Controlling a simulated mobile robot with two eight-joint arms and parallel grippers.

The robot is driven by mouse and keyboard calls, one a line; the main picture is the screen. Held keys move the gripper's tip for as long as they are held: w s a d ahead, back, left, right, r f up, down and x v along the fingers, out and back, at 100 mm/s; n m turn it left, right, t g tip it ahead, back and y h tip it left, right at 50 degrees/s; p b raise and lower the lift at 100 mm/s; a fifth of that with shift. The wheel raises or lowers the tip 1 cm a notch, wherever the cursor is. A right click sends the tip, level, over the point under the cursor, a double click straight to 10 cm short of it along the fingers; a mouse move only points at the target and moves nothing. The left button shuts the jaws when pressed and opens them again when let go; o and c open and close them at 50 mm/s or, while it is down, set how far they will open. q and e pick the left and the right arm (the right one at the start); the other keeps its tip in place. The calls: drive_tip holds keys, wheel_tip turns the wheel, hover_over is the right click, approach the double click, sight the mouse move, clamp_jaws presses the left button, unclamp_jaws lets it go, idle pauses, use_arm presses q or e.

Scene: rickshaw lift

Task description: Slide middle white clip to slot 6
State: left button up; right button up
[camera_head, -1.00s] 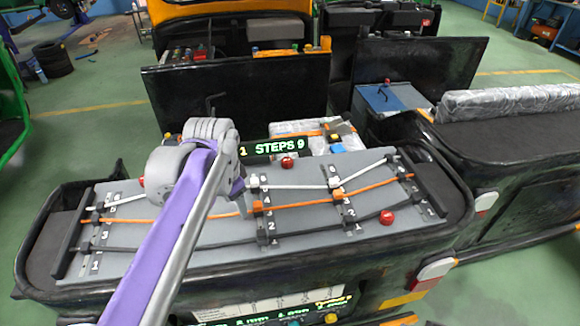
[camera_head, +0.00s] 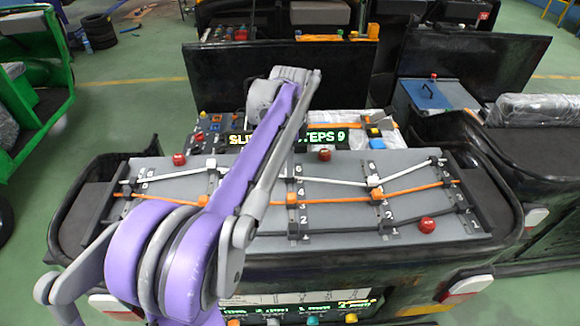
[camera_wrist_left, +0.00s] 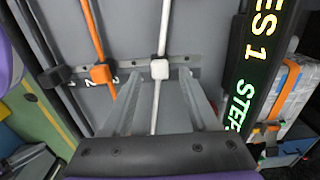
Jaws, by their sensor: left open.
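In the left wrist view a white clip (camera_wrist_left: 160,69) sits on a white cord, with an orange clip (camera_wrist_left: 100,74) on an orange cord to its left. My left gripper (camera_wrist_left: 159,80) is open, its two grey fingertips on either side of the white clip; contact is unclear. In the head view my left arm (camera_head: 265,155) crosses in front of the board and hides the gripper. The middle rail (camera_head: 301,220) carries an orange clip (camera_head: 292,198) and printed numbers; the arm blocks the area beside it. Other white clips show on the left rail (camera_head: 211,164) and right rail (camera_head: 375,181).
Red knobs stand on the board at back left (camera_head: 179,159), back middle (camera_head: 324,154) and front right (camera_head: 427,225). A lit display (camera_head: 325,137) stands behind the board and lies close right of the gripper in the wrist view.

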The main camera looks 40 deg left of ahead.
use_arm(q)
drive_tip(key=shift+f, duration=1.2)
clamp_jaws()
idle(0.6)
